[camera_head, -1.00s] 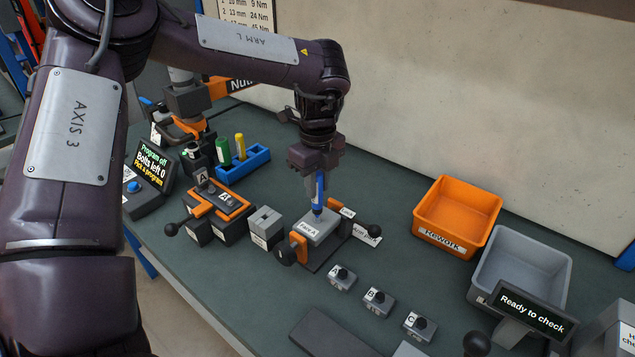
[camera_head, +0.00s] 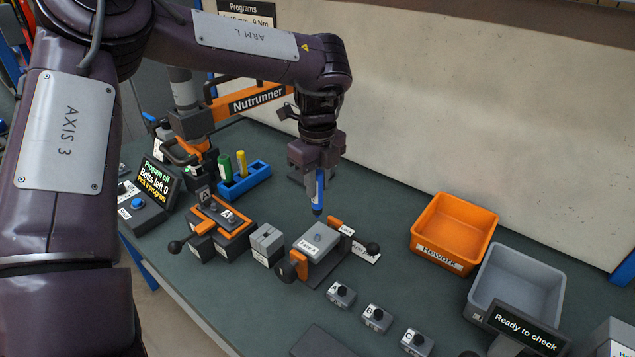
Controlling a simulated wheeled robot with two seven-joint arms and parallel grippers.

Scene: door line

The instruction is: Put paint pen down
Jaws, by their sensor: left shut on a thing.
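My left gripper (camera_head: 318,172) is shut on a blue paint pen (camera_head: 318,192). The pen hangs upright, tip down, a little above a grey block labelled "Face A" (camera_head: 308,245), apart from it. A small blue mark shows on the top of the block. The block sits in a fixture with orange clamps (camera_head: 299,265) and black knobs. A blue pen holder (camera_head: 243,182) stands to the left, with a green pen (camera_head: 225,168) and a yellow pen (camera_head: 241,163) upright in it and free room at its right. My right gripper is not in view.
A fixture labelled "A" (camera_head: 220,225), a program display (camera_head: 157,183) and the orange nutrunner arm (camera_head: 255,98) are at the left. An orange Rework bin (camera_head: 455,233) and a grey bin (camera_head: 518,285) stand at the right. Small blocks A, B and C (camera_head: 377,318) sit in front.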

